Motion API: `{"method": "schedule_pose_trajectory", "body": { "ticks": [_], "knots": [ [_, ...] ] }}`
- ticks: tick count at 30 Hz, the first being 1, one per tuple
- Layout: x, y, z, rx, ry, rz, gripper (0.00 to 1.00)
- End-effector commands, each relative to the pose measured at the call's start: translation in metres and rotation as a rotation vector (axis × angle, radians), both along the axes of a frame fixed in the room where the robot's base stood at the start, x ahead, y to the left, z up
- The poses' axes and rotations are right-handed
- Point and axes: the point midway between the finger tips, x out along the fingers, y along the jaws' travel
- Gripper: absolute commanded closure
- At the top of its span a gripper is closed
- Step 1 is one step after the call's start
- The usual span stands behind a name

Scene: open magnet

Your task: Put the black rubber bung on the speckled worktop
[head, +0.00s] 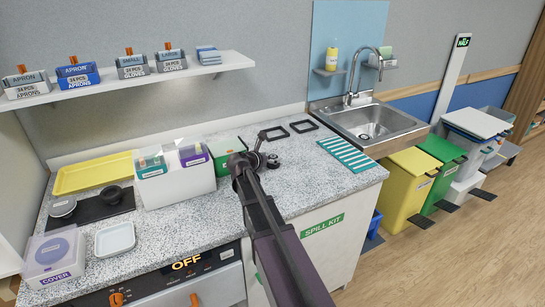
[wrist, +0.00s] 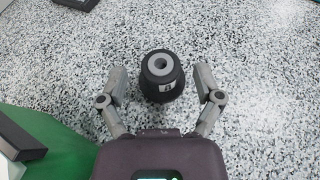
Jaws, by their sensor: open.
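The black rubber bung (wrist: 161,88) is round, with a grey top that has a hole in it and a small white label on its side. In the wrist view it appears to stand upright on the speckled worktop (wrist: 255,50). My gripper (wrist: 162,82) is open, with one finger on each side of the bung and gaps between. In the head view my gripper (head: 262,148) is over the worktop (head: 310,178), right of the white bin; a small dark thing (head: 272,161) beside it looks like the bung.
A green box (head: 227,147) and a white divided bin (head: 178,187) stand just left of my gripper. A teal striped mat (head: 346,154) and the sink (head: 370,122) are to the right. The worktop's front right is clear.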

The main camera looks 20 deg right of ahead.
Motion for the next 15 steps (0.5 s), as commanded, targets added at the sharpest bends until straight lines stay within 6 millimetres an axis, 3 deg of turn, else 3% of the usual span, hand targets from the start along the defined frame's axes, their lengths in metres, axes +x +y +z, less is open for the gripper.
{"method": "schedule_pose_trajectory", "body": {
  "ticks": [15],
  "knots": [
    [-0.038, 0.065, 0.034, -0.001, 0.000, 0.000, 0.16]
  ]
}}
